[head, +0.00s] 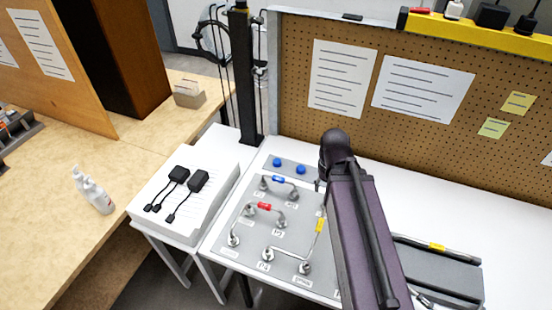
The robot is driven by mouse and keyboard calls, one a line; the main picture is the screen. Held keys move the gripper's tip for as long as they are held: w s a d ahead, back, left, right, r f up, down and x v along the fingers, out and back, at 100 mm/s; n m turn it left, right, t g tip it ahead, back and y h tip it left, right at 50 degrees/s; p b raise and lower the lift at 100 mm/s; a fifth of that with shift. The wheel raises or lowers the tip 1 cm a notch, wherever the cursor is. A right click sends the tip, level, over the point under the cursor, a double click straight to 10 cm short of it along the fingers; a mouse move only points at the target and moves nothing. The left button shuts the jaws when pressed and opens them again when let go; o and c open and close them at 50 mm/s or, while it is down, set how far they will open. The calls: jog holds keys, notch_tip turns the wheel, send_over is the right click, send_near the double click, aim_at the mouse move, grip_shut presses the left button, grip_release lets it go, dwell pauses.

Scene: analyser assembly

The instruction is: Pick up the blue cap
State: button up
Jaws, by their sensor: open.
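Two small blue caps sit side by side on a grey strip (289,171) at the back of the white table: a left blue cap (277,161) and a right blue cap (301,169). My arm reaches in from the lower right. Its bent end stands just to the right of the right cap. My gripper (319,185) is mostly hidden behind my arm; only a small dark part shows, right of the caps and apart from them. It is open, and both caps still rest on the strip.
A grey panel (245,258) with metal tubes marked blue, red and yellow lies in front of the caps. A white stand (190,225) with black adapters is to the left. A black post (243,80) and a pegboard (430,145) rise behind.

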jog(key=shift+d, duration=0.3)
jog(key=o, duration=0.3)
jog(key=shift+w+d, duration=0.1)
jog(key=shift+o, duration=0.9)
jog(key=shift+w, duration=0.25)
jog(key=r+m+p, duration=0.1)
jog(key=m, duration=0.1)
send_over(277, 161)
jog(key=shift+r, duration=0.15)
jog(key=shift+s+f, duration=0.1)
jog(key=shift+f, duration=0.1)
notch_tip(277, 161, down, 8)
jog(key=b, duration=0.8)
jog(key=shift+f, duration=0.15)
